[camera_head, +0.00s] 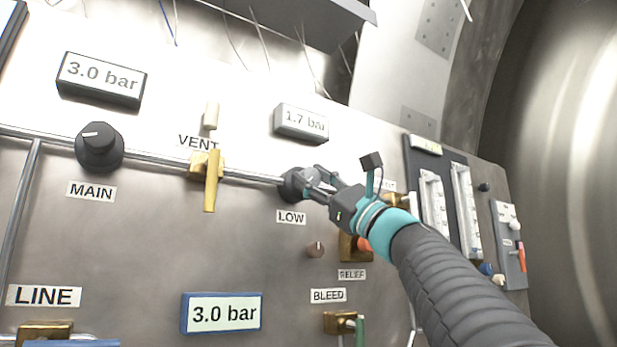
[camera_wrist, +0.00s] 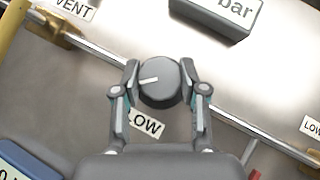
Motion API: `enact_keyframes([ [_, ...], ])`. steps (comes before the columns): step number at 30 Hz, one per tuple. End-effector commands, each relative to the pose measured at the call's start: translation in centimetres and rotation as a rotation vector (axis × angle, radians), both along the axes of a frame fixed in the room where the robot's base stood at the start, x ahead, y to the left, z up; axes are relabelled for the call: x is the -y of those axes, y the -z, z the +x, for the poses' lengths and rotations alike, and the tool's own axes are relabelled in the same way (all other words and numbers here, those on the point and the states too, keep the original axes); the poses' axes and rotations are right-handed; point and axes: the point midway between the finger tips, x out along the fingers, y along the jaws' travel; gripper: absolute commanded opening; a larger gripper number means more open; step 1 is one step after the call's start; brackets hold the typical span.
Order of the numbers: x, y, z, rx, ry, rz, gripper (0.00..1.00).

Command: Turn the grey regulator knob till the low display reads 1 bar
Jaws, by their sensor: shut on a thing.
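The grey regulator knob (camera_head: 296,184) sits above the LOW label (camera_head: 291,217) on the steel panel. In the wrist view the knob (camera_wrist: 160,83) is round and dark, with a white pointer mark aimed to the left of that picture. My gripper (camera_head: 304,181) is shut on the knob. In the wrist view one finger of my gripper (camera_wrist: 161,85) lies on each side of it. The low display (camera_head: 301,123) above the knob reads 1.7 bar. In the wrist view only part of the display (camera_wrist: 221,12) shows, with the word "bar".
The MAIN knob (camera_head: 99,147) is at the left, under a display (camera_head: 101,80) reading 3.0 bar. The yellow VENT lever (camera_head: 212,180) stands left of my gripper. A pipe (camera_head: 250,174) runs along the panel.

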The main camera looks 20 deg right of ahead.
Motion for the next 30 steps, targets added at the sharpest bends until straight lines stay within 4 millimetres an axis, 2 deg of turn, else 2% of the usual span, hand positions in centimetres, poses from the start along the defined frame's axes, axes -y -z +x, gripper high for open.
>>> enact_keyframes([
  [15,0.17,-0.07,0.09,0.125,0.0,-0.386,0.08],
  [30,0.08,-0.07,0.03,0.162,-0.002,-0.499,0.08],
])
